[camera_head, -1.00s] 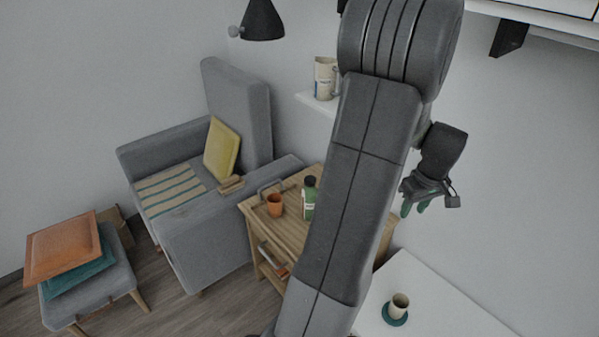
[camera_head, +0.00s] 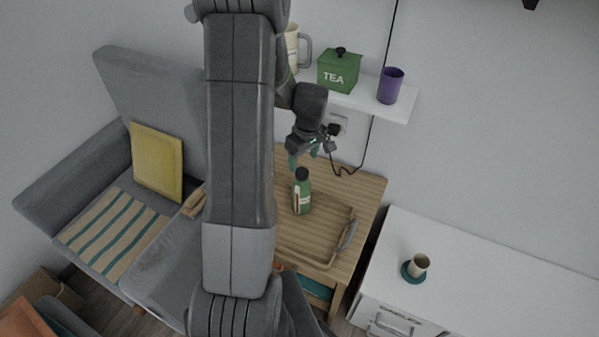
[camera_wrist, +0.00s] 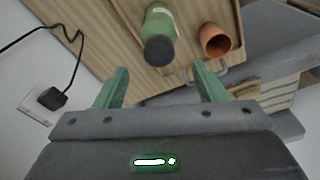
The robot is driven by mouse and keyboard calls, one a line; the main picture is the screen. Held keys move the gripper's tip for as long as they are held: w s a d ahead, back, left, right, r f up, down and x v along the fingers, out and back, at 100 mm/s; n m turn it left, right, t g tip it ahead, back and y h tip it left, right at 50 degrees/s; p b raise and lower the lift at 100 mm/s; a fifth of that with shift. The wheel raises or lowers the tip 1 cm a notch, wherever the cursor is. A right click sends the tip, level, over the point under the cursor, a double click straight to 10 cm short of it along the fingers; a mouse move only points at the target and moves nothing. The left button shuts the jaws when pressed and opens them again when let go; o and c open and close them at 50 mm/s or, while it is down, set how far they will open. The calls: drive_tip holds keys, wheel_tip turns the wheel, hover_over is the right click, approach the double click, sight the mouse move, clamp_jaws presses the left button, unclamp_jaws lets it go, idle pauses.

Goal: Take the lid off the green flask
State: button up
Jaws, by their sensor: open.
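The green flask (camera_head: 302,196) stands upright on the wooden side table, with a pale label and its dark lid (camera_head: 302,174) on top. My gripper (camera_head: 303,160) is above the flask, a little apart from the lid, with its green fingers pointing down. In the wrist view the gripper (camera_wrist: 160,88) is open and empty, and the dark lid (camera_wrist: 158,50) shows just beyond the space between the fingertips. The flask's green body (camera_wrist: 161,22) also shows there, tilted away by the viewing angle.
A terracotta cup (camera_wrist: 214,40) stands beside the flask on the side table (camera_head: 367,190). A wall shelf (camera_head: 370,103) holds a green tea box (camera_head: 339,72) and a purple cup (camera_head: 390,86). A black cable and plug (camera_wrist: 52,98) are on the wall nearby.

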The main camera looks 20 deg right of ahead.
sight(302, 172)
drive_tip(key=shift+f, duration=0.7)
drive_tip(key=shift+w+f+p, duration=0.2)
drive_tip(key=shift+f+p, duration=0.1)
drive_tip(key=shift+f, duration=0.8)
drive_tip(key=shift+w+f+p, duration=0.15)
drive_tip(key=shift+f+p, duration=0.15)
drive_tip(key=shift+f, duration=0.8)
drive_tip(key=c, duration=1)
